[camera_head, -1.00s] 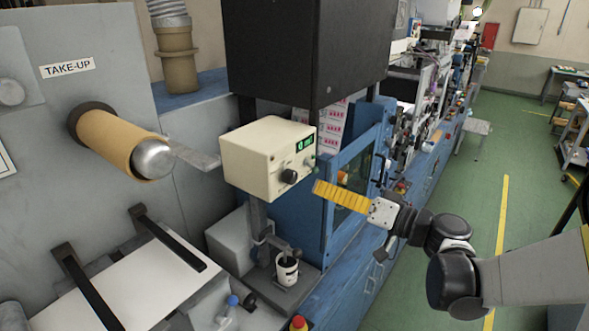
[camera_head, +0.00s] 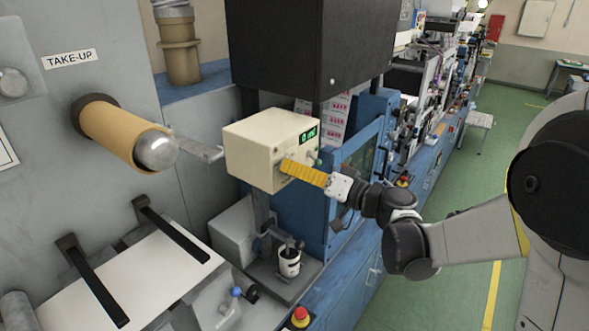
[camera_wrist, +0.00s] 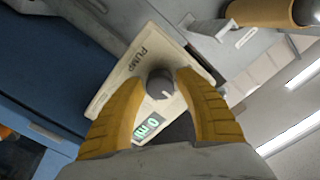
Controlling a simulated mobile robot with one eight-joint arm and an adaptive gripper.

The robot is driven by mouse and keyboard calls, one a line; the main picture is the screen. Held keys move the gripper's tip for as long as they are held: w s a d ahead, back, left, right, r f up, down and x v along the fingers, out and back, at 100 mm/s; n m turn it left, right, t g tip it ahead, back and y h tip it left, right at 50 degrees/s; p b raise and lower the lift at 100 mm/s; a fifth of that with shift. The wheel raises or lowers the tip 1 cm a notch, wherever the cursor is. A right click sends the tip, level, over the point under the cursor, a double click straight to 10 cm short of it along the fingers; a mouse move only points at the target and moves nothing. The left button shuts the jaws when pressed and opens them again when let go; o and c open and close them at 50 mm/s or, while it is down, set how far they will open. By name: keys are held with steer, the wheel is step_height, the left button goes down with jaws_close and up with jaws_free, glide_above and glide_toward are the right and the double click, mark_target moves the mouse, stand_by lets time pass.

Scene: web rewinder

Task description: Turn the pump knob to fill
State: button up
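The pump is a cream box (camera_head: 262,150) with a lit green display (camera_head: 308,136) on its front. In the wrist view the box face (camera_wrist: 112,88) reads PUMP, and its round dark grey knob (camera_wrist: 160,85) with a pale pointer mark is in plain sight. The display also shows there (camera_wrist: 147,127) and seems to read 0 mL. My gripper (camera_head: 284,167) has yellow ribbed fingers and is at the box front. In the wrist view my gripper (camera_wrist: 160,76) is open, one finger on each side of the knob, with visible gaps. In the head view the fingers hide the knob.
A cup (camera_head: 289,262) stands on a stand below the pump. A black cabinet (camera_head: 305,50) hangs above the box. The take-up roll (camera_head: 115,132) is at left. A red emergency button (camera_head: 299,316) is at the bottom. Green floor lies open at right.

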steer(key=c, duration=0.7)
steer(key=shift+m, duration=0.3)
steer(key=m+b, duration=0.2)
steer(key=m, duration=0.1)
steer(key=shift+f, duration=0.1)
steer(key=m+b, duration=0.1)
steer(key=m, duration=0.4)
steer(key=shift+m, duration=0.3)
steer(key=o, duration=1.2)
